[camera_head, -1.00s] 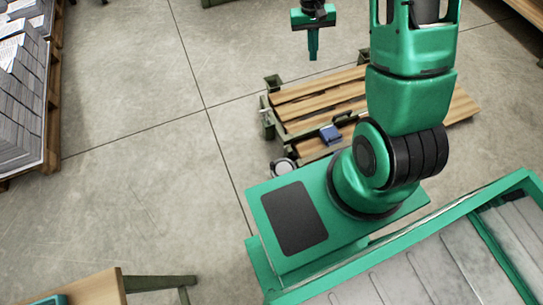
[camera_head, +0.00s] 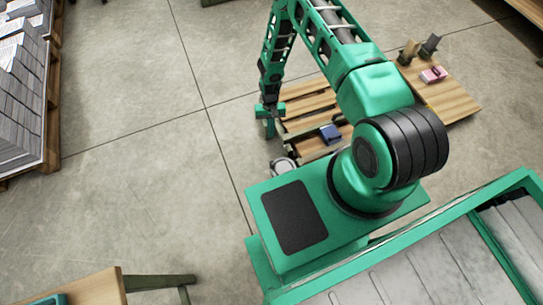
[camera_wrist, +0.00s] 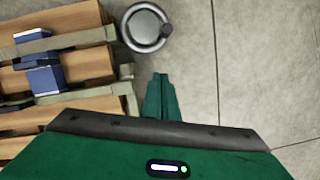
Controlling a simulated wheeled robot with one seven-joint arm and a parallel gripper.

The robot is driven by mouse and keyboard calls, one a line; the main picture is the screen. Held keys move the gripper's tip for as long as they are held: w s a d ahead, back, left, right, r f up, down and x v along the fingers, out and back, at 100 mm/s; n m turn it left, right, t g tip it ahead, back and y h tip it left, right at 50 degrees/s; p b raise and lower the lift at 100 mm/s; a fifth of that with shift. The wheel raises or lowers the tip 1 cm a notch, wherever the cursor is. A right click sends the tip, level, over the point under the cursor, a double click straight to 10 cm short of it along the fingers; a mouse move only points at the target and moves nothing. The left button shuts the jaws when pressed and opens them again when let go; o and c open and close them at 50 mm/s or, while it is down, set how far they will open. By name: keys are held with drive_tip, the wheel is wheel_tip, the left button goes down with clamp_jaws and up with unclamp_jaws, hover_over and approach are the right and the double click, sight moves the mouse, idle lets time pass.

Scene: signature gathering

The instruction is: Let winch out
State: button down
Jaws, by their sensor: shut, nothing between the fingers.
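A round grey wheel with a dark rim and a small knob (camera_head: 284,165), which looks like the winch wheel, is beside the left end of the low slatted wooden bench (camera_head: 305,95). It also shows at the top middle of the wrist view (camera_wrist: 147,27). My gripper (camera_head: 269,128) points down at the bench's left end, just above the wheel in the head view. In the wrist view my fingers (camera_wrist: 161,96) are together with nothing between them, apart from the wheel. A blue block (camera_head: 330,134) sits on the bench at a grey-green band (camera_wrist: 70,42).
My arm hides part of the bench. A pink box (camera_head: 433,75) and small dark upright items lie on its right part. A pallet of stacked paper (camera_head: 20,95) stands at left. A wooden table (camera_head: 95,288) is at lower left. The floor between is clear.

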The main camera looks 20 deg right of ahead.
drive_tip(key=s+a+f, duration=0.2)
drive_tip(key=s+f, duration=0.5)
drive_tip(key=f, duration=0.4)
drive_tip(key=shift+a+f, duration=0.2)
drive_tip(key=shift+a, duration=0.1)
